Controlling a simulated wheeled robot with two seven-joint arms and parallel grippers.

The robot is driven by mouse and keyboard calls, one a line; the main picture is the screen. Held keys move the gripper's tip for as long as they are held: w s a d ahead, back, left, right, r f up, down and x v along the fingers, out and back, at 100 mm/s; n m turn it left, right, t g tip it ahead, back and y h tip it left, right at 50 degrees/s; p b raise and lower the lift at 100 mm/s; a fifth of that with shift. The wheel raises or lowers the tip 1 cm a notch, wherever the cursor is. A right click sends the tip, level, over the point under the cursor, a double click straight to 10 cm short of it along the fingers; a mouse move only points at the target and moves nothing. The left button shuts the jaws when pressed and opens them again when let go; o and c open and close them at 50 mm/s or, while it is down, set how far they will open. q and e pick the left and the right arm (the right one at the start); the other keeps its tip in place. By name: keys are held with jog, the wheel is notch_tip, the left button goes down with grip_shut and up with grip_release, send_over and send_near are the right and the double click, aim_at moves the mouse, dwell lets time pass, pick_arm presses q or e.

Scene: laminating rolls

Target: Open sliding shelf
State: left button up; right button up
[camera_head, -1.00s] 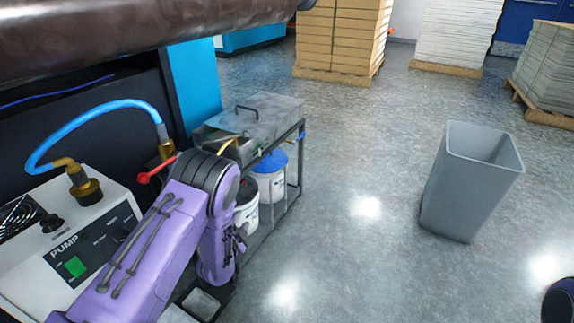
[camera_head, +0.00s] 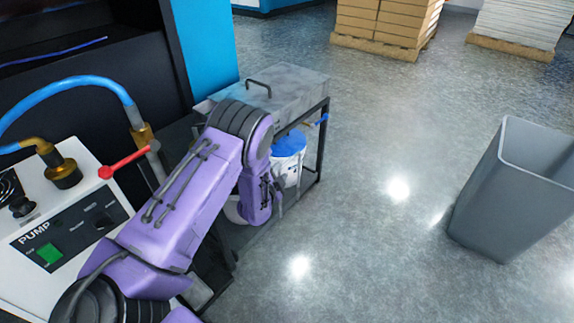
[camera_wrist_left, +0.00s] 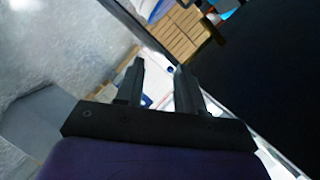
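A dark metal rack (camera_head: 322,150) stands left of centre in the head view. A grey metal box (camera_head: 290,92) with a handle (camera_head: 259,87) lies on its top. A white bucket with a blue lid (camera_head: 290,143) stands below. Which part is the sliding shelf I cannot tell. My left gripper (camera_head: 277,192) points downward in front of the rack's lower part, its fingers small and partly hidden by my purple wrist. In the left wrist view the two black fingers (camera_wrist_left: 160,80) are apart with nothing clearly between them. My right gripper does not show.
A white pump unit (camera_head: 60,225) with a blue hose (camera_head: 75,84) and red-handled valve (camera_head: 122,167) is close on the left. A grey bin (camera_head: 510,205) stands at right. Stacked boxes on a pallet (camera_head: 385,22) are behind. The floor between rack and bin is clear.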

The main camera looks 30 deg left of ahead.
aim_at(285, 163)
pick_arm(q)
jog(key=b+x, duration=0.2)
jog(key=x, duration=0.4)
jog(key=shift+w+a+f, duration=0.1)
jog(key=shift+w+f, duration=0.05)
jog(key=shift+f, duration=0.1)
jog(key=shift+w+a, duration=0.1)
jog(key=shift+w, duration=0.2)
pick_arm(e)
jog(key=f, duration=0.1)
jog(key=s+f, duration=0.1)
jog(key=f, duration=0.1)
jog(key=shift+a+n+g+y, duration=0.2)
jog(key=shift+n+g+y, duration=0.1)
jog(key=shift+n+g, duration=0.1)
pick_arm(q)
jog(key=shift+c, duration=0.3)
grip_shut()
